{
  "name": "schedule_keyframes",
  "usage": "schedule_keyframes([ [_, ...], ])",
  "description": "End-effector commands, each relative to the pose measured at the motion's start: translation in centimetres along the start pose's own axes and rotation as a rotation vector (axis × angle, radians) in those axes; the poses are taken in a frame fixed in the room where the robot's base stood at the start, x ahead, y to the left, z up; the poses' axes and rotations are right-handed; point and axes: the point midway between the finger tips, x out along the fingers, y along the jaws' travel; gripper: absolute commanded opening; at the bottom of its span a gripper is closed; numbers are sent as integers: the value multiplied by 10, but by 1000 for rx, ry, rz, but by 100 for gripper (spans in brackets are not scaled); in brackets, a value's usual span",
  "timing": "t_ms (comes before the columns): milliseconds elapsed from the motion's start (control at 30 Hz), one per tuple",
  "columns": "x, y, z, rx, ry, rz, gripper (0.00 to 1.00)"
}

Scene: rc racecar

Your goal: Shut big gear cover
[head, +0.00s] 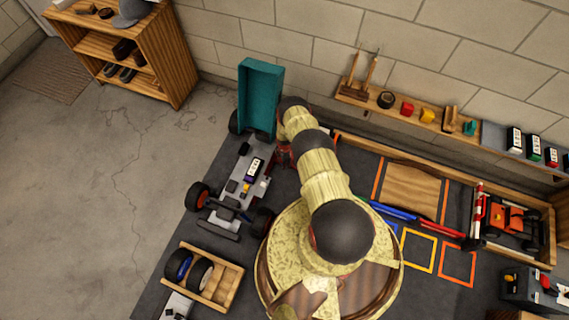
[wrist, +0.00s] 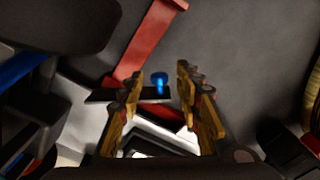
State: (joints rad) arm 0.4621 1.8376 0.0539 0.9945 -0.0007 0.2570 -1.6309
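The RC car chassis (head: 238,187) lies on the dark mat left of my arm. A teal box-shaped panel (head: 261,95) stands upright at its far end. I cannot tell for sure which part is the big gear cover. In the wrist view, a red strip (wrist: 150,40) runs down to a dark flat plate with a small blue peg (wrist: 160,84) on it. My gripper (wrist: 160,76) is open, its two fingers apart on either side of the peg, with nothing seen gripped. In the head view my arm mostly hides the gripper beside the chassis.
A wooden tray with wheels (head: 229,279) lies near the chassis. A wooden panel (head: 410,191), blue and red bars and coloured squares are on the mat to the right. A red car (head: 511,220) sits in a wooden box. A wall shelf (head: 405,117) holds small items.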

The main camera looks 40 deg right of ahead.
Motion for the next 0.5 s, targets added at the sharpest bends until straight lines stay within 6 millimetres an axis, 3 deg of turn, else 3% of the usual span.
schedule_keyframes([
  [300,3,1,0,0,0,2,34],
  [500,3,1,0,0,0,1,24],
])
